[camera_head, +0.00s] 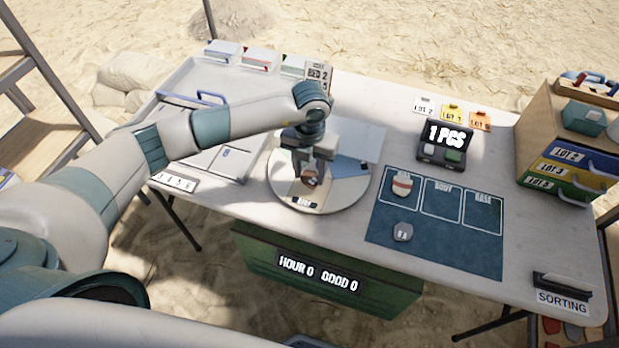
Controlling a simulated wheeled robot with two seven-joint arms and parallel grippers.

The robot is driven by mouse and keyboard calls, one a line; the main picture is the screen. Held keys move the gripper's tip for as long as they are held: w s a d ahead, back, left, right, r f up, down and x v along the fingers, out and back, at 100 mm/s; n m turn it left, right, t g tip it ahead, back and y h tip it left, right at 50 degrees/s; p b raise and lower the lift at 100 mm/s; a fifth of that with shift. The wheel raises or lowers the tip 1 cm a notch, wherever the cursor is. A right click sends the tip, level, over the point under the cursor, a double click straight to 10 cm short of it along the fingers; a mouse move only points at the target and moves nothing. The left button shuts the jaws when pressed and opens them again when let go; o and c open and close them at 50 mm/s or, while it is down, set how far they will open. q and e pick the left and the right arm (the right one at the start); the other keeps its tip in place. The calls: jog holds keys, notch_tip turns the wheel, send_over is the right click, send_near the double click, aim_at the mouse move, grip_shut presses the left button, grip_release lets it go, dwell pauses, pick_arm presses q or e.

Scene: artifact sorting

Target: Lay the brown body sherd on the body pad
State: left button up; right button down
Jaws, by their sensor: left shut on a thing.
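My left gripper (310,173) points down over the round pale turntable (348,201). It is shut on a small brown sherd (311,179), which shows only in part between the fingers. I cannot tell whether the sherd still touches the surface below. The body pad (441,201) is the middle outlined box on the dark teal mat (440,250), to the right of the gripper, and it is empty. My right gripper is out of view.
A cream sherd with a red band (402,185) lies in the mat's left box. A grey tagged sherd (403,232) lies below it. The base box (482,212) is empty. A dark counter display (446,143) stands behind the mat. A wooden drawer cabinet (545,130) stands at right.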

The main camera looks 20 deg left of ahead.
aim_at(310, 179)
pick_arm(q)
notch_tip(310, 179, down, 3)
jog(key=shift+r+p, duration=0.1)
jog(key=shift+p, duration=0.5)
jog(key=shift+f, duration=0.3)
jog(key=shift+f, duration=0.1)
jog(key=o, duration=1)
